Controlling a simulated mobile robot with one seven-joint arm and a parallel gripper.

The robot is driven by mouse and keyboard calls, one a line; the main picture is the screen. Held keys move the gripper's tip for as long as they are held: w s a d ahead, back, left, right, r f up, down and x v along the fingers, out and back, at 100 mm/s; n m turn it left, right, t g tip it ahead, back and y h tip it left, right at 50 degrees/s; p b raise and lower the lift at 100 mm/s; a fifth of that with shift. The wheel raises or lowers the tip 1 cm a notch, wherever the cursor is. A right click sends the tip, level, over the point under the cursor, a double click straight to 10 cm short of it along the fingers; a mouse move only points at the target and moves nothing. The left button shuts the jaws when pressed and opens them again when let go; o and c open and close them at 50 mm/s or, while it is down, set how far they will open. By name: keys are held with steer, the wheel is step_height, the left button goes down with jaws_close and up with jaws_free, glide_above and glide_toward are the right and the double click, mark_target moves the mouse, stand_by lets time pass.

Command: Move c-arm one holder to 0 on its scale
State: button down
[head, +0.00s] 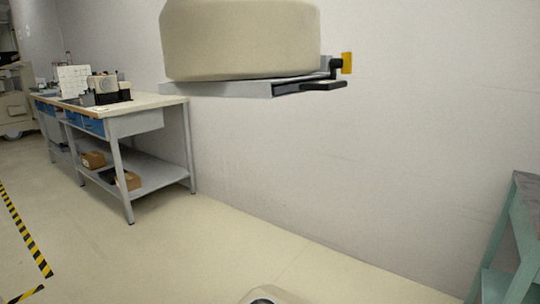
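A large beige rounded block (240,42) hangs at the top centre, cut off by the top edge. It rests on a thin grey plate (225,89). At the plate's right end is a black bracket (325,84) with a yellow tab (347,63) at its tip. I cannot tell whether this is part of c-arm one or its holder. No scale or markings can be read. My gripper does not show. A small beige piece with a dark round part (265,297) shows at the bottom edge; I cannot tell what it is.
A grey workbench (140,103) with devices on top and boxes on its lower shelf stands at the left wall. A green table or frame (512,235) stands at the right edge. Yellow-black tape (25,232) marks the left floor. The middle floor is clear.

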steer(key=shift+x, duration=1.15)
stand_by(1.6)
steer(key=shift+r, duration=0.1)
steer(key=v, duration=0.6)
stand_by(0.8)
